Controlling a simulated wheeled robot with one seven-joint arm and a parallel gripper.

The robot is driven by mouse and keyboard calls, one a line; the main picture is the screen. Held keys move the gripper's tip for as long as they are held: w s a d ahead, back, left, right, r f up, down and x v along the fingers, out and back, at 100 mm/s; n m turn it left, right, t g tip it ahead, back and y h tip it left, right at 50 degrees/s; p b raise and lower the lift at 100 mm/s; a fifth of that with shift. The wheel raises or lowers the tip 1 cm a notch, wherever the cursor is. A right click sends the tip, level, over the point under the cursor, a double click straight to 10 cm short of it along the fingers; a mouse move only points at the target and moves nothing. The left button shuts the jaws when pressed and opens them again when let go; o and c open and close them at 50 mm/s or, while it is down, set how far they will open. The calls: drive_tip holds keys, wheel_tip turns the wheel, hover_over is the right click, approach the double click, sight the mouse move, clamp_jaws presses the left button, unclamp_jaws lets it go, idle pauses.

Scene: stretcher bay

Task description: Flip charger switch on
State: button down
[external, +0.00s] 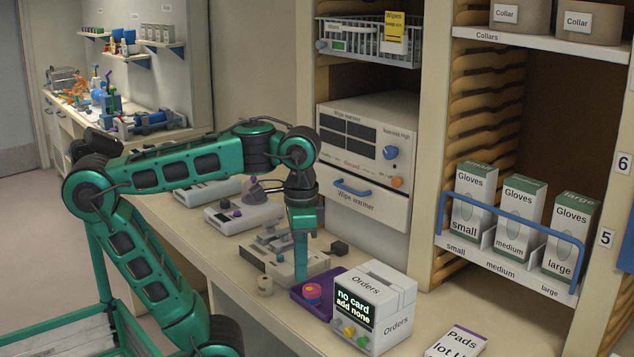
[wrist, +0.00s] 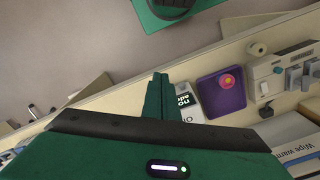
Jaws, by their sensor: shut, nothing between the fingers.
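My gripper (external: 300,272) points down over the counter, shut and empty. In the external view it overlaps a beige device (external: 284,263) with grey fittings on top; I cannot tell whether it touches it. In the wrist view its fingers (wrist: 161,82) are together beside the Orders box, and the beige device (wrist: 285,72) is at the right edge, apart from the fingertips. No charger label is readable, and I cannot tell whether this device is the charger.
A purple tray (external: 322,296) holds a pink round item (external: 312,292). The Orders box (external: 374,306) stands right of it, and a cream roll (external: 265,285) left. Another beige device (external: 243,215) is behind. The wipe warmer (external: 367,146) and gloves shelf (external: 505,258) are at the back.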

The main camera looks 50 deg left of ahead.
drive_tip(key=w+a+r+n+t, duration=0.1)
drive_tip(key=w+a+n, duration=0.1)
drive_tip(key=w+a, duration=0.55)
drive_tip(key=w+a+r+n, duration=0.15)
drive_tip(key=w+a, duration=0.35)
drive_tip(key=w, duration=0.5)
drive_tip(key=w+a+f+n+t, duration=0.1)
drive_tip(key=w+a, duration=0.2)
drive_tip(key=a, duration=0.6)
drive_tip(key=w+a+f+n, duration=0.1)
drive_tip(key=w+a+n, duration=0.1)
drive_tip(key=a, duration=0.6)
drive_tip(key=f, duration=0.4)
drive_tip(key=shift+w+a+f, duration=0.2)
drive_tip(key=shift+a+f, duration=0.2)
drive_tip(key=w+f, duration=0.1)
drive_tip(key=f, duration=0.3)
drive_tip(key=w+f, duration=0.1)
drive_tip(key=f, duration=0.4)
drive_tip(key=w+f, duration=0.1)
drive_tip(key=f, duration=0.3)
drive_tip(key=shift+f, duration=0.4)
